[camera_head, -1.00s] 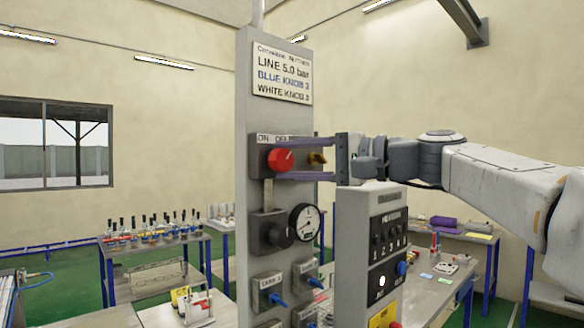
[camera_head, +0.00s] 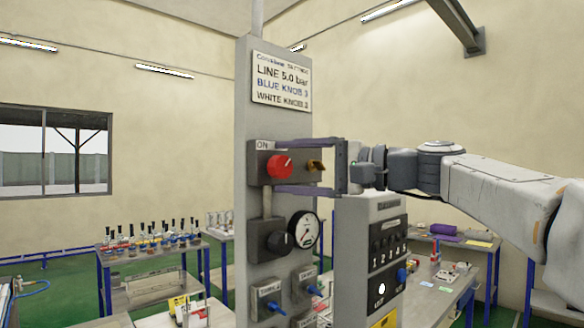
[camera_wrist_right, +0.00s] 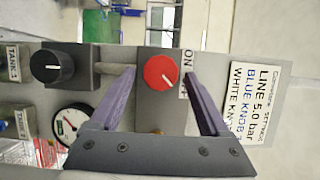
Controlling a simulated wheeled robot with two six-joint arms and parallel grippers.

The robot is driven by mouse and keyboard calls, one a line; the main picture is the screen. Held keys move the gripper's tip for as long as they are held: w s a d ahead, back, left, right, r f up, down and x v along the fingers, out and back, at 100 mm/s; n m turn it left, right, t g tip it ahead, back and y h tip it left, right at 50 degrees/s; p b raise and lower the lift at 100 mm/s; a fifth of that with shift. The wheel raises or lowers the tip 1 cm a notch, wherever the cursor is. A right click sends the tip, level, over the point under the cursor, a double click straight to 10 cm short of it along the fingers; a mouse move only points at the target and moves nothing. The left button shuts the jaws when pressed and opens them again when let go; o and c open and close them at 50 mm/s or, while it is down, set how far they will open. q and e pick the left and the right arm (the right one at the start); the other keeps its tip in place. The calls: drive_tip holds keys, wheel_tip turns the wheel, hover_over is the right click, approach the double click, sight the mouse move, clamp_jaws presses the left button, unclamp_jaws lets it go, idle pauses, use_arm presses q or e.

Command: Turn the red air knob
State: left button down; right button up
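The red air knob (camera_head: 279,167) sits on a grey box on the tall grey panel, beside an "ON" label. Its white mark points to the upper right in the head view. My right gripper (camera_head: 276,166) is open, with one purple finger above the knob and one below it. In the right wrist view the red knob (camera_wrist_right: 161,72) shows between the fingertips (camera_wrist_right: 161,73), with a gap on each side. The fingers do not appear to touch it. My left gripper is not in view.
A brass fitting (camera_head: 315,166) is just right of the knob. Below are a black knob (camera_head: 279,241), a gauge (camera_head: 305,231) and several blue valve handles. A grey control box (camera_head: 370,240) stands close under my right gripper. A sign (camera_head: 282,78) is above.

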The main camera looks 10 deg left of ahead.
drive_tip(key=shift+d+f, duration=0.1)
drive_tip(key=shift+d, duration=0.2)
drive_tip(key=s+d+b, duration=0.2)
drive_tip(key=d+b, duration=0.1)
drive_tip(key=d, duration=0.6)
drive_tip(key=shift+d+b, duration=0.35)
